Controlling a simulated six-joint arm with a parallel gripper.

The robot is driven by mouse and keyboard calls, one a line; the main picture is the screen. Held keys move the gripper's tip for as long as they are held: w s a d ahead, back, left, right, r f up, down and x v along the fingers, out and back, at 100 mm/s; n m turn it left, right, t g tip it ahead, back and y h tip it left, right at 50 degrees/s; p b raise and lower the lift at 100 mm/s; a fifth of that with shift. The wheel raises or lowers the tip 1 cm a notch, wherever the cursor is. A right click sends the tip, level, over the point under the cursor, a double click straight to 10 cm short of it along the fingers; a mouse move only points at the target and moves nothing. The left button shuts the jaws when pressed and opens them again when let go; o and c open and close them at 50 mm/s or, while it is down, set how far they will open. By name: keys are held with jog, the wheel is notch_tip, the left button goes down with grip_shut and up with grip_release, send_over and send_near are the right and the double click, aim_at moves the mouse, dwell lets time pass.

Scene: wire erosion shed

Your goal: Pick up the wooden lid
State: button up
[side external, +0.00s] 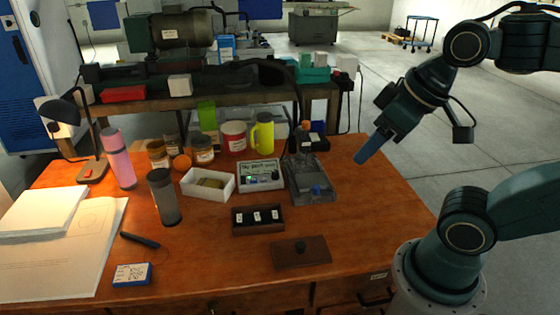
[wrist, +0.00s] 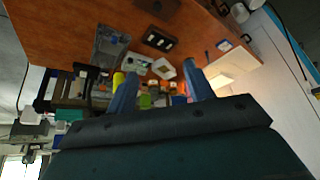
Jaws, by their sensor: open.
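The wooden lid (side external: 301,252) is a flat, dark brown rectangle with a dark round knob on top. It lies on the orange-brown table near its front edge. In the wrist view the lid (wrist: 158,7) shows at the top edge, partly cut off. A small dark open box (side external: 258,220) with white tiles inside stands just behind the lid; it also shows in the wrist view (wrist: 159,40). My gripper (side external: 366,154) is high above the table's right side, apart from the lid. In the wrist view its two blue fingers (wrist: 161,84) stand wide apart with nothing held between them.
A grey device (side external: 308,180) and a white-faced box (side external: 261,175) stand behind the dark box. A white tray (side external: 208,184), a dark tumbler (side external: 164,197), a pink bottle (side external: 118,159) and a yellow mug (side external: 263,134) stand farther back and left. Table around the lid is clear.

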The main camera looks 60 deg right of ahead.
jog(key=w+d+f+n+g+y, duration=0.2)
jog(key=w+f+n, duration=0.3)
jog(key=f, duration=0.5)
jog(key=w+d+f+n+g+y, duration=0.2)
jog(key=w+f+n, duration=0.4)
jog(key=f+n, duration=0.3)
jog(key=shift+w+d+f, duration=0.25)
jog(key=shift+d+f, duration=0.3)
jog(key=shift+f, duration=0.55)
send_over(301, 244)
jog(key=d, duration=0.2)
jog(key=shift+s+f, duration=0.2)
jog(key=shift+f, duration=3.8)
jog(key=shift+f, duration=0.1)
jog(key=shift+x, duration=2.45)
